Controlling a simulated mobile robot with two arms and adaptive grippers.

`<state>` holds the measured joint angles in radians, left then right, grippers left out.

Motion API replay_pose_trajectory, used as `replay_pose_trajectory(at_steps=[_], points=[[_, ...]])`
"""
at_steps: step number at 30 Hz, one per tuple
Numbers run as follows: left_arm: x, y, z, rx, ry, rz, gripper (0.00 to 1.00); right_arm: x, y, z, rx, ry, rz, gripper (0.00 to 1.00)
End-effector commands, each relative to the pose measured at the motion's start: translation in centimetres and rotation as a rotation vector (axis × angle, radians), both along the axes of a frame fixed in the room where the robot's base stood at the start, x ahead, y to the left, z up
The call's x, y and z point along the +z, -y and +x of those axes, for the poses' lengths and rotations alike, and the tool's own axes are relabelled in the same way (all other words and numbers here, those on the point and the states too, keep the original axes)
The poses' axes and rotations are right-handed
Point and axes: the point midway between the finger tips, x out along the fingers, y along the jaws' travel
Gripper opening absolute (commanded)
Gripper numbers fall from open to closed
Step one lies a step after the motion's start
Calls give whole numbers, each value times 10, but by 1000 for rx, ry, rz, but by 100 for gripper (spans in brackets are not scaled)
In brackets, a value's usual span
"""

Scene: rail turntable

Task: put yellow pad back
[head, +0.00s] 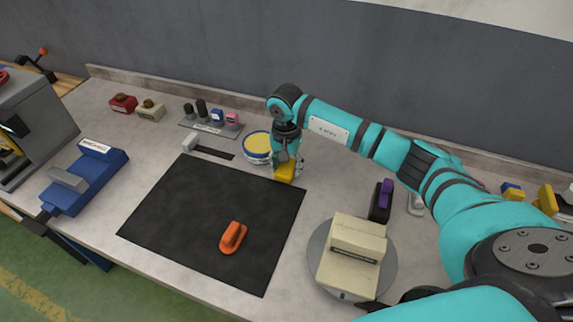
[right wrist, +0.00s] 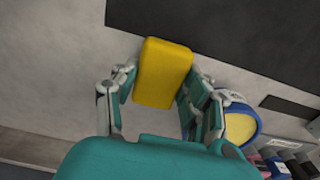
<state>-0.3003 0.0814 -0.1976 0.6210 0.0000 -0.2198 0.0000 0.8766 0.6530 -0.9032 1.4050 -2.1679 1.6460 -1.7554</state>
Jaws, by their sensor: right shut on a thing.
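The yellow pad (head: 285,171) is a small block at the tip of my right gripper (head: 287,163), near the far right corner of the black mat (head: 190,215). In the right wrist view the yellow pad (right wrist: 163,72) lies between the two fingers of my right gripper (right wrist: 155,88), which are shut on it. The mat's edge (right wrist: 230,35) shows beyond it. I cannot tell whether the pad touches the table. My left gripper is not in view.
A round blue-rimmed tin with a yellow top (head: 257,147) stands just left of the right gripper. A cream machine (head: 352,255) sits on a grey turntable (head: 388,265) at right. A blue vise (head: 85,178) stands left.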

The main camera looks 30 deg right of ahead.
Motion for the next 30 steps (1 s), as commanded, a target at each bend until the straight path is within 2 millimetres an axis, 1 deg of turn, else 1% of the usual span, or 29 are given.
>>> replay_pose_trajectory(at_steps=[1,7,8,12,13,21,23,26,27,30], points=[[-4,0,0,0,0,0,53,-3,0,0,0,1,-1,0],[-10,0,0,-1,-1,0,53,-8,0,0,0,1,1,0],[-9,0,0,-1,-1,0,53,-7,0,0,0,1,1,49],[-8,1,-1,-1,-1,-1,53,-7,0,0,0,1,1,67],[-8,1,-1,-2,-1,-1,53,-7,0,0,0,1,1,70],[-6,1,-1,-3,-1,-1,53,-5,0,0,0,-1,1,70],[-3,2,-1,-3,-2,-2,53,-2,0,0,0,-1,1,70],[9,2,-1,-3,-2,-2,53,8,-1,0,0,-1,1,70],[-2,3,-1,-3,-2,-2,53,10,0,1,0,5,0,70],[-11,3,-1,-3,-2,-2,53,31,-1,1,1,6,0,70]])
